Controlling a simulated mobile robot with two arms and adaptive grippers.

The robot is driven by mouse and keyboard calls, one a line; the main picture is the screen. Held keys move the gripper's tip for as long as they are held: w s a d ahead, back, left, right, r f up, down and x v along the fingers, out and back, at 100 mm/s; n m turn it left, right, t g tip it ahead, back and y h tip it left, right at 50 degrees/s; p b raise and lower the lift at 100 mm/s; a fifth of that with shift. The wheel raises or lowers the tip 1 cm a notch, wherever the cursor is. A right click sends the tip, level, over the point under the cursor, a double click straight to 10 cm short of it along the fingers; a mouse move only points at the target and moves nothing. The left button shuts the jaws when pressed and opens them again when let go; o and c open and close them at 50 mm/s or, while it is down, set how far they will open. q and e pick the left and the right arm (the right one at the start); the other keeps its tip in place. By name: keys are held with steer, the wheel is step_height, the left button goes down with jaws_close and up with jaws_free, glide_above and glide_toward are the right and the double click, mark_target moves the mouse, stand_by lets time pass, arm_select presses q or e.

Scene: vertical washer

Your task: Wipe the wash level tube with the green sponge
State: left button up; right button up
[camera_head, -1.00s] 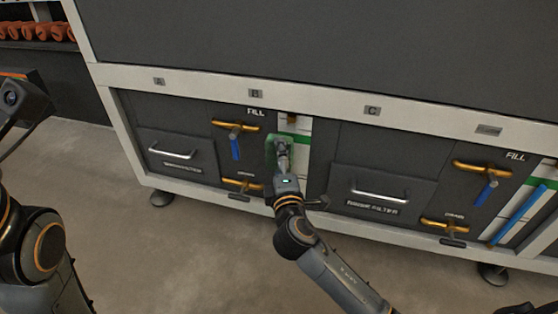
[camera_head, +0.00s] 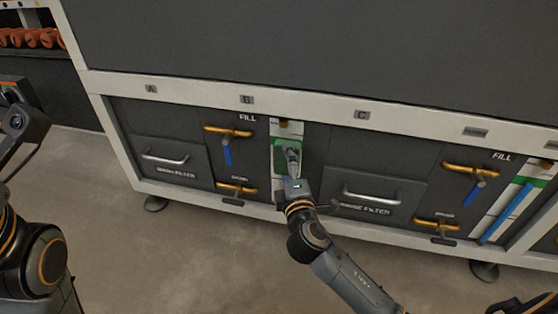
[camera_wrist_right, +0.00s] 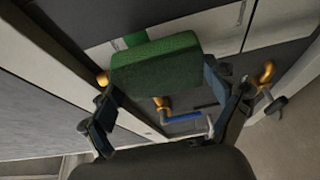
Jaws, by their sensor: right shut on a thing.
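The green sponge (camera_head: 281,160) is held in my right gripper (camera_head: 289,158), in front of the white level strip (camera_head: 289,128) of the wash section. In the right wrist view the sponge (camera_wrist_right: 155,62) sits between the two fingers, its broad face toward the camera. The strip has a green band, and its upper end shows above the sponge. The wash level tube itself is hidden behind the sponge and gripper; only a brass fitting (camera_head: 285,121) shows at the top. I cannot tell whether the sponge touches the tube. My left arm is at the left edge, its fingertips out of view.
To the right are the rinse filter drawer (camera_head: 372,195) and another level tube (camera_head: 512,208). Open floor lies in front.

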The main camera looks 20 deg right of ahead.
steer(key=shift+d, duration=0.2)
steer(key=shift+w+a, duration=0.2)
steer(key=shift+a, duration=0.2)
steer(key=shift+c, duration=0.5)
steer(key=shift+w+a, duration=0.45)
steer(key=shift+a, duration=0.25)
steer(key=shift+w+a, duration=0.45)
steer(key=shift+a, duration=0.2)
steer(key=shift+s, duration=0.1)
steer(key=shift+s+a, duration=0.55)
steer(key=shift+s, duration=0.25)
steer(key=shift+s+a, duration=0.55)
steer(key=shift+s, duration=0.3)
steer(key=shift+s+a, duration=0.55)
steer(key=shift+s, duration=0.25)
steer(key=shift+s+a, duration=0.45)
steer(key=shift+s, duration=0.2)
steer(key=shift+s+a, duration=0.4)
steer(key=shift+s, duration=0.2)
